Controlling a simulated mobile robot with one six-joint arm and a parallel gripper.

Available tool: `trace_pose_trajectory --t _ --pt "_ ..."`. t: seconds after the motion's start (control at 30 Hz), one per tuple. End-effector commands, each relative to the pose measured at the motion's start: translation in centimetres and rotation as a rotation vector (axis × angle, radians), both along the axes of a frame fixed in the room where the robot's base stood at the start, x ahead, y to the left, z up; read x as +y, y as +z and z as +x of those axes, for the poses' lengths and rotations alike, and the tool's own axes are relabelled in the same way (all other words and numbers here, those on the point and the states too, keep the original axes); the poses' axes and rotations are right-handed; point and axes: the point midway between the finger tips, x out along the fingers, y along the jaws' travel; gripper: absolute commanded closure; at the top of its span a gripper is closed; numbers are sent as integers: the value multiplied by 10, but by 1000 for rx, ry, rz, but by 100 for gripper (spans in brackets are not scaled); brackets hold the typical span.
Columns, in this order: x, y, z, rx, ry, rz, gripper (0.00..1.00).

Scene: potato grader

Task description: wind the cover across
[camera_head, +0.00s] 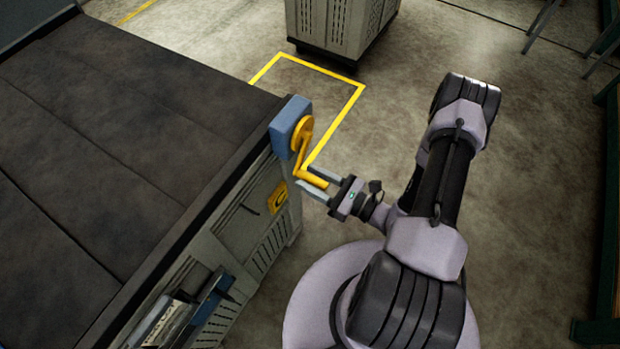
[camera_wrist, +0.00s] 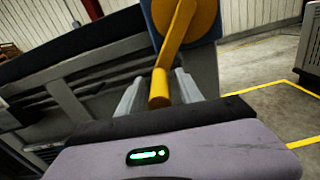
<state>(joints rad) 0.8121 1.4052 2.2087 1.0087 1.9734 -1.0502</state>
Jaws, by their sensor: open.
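A yellow crank (camera_head: 302,138) is mounted on a blue housing (camera_head: 287,125) at the corner of the machine. Its handle (camera_head: 312,179) sticks out toward my gripper. The dark cover (camera_head: 110,110) lies across the machine's top in long panels. My gripper (camera_head: 314,184) is open, with one finger on each side of the handle. In the wrist view the handle's end (camera_wrist: 159,92) sits between the two fingers, and the crank arm (camera_wrist: 174,38) rises above it to the blue housing. Whether either finger touches the handle, I cannot tell.
A grey cabinet (camera_head: 335,25) stands at the back on the floor. Yellow floor lines (camera_head: 352,97) run between it and the machine. A blue bracket with papers (camera_head: 205,305) hangs on the machine's near side.

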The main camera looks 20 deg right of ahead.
Motion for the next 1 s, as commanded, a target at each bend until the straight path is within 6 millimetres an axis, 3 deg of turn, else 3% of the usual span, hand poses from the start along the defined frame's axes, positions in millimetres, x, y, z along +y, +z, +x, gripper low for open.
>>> trace_pose_trajectory --t 0.33,0.53,0.57,1.0 --pt "3 0 4 1 -1 1 59" --pt "3 0 4 1 -1 1 98" --pt "3 0 4 1 -1 1 100" --pt "3 0 4 1 -1 1 100"
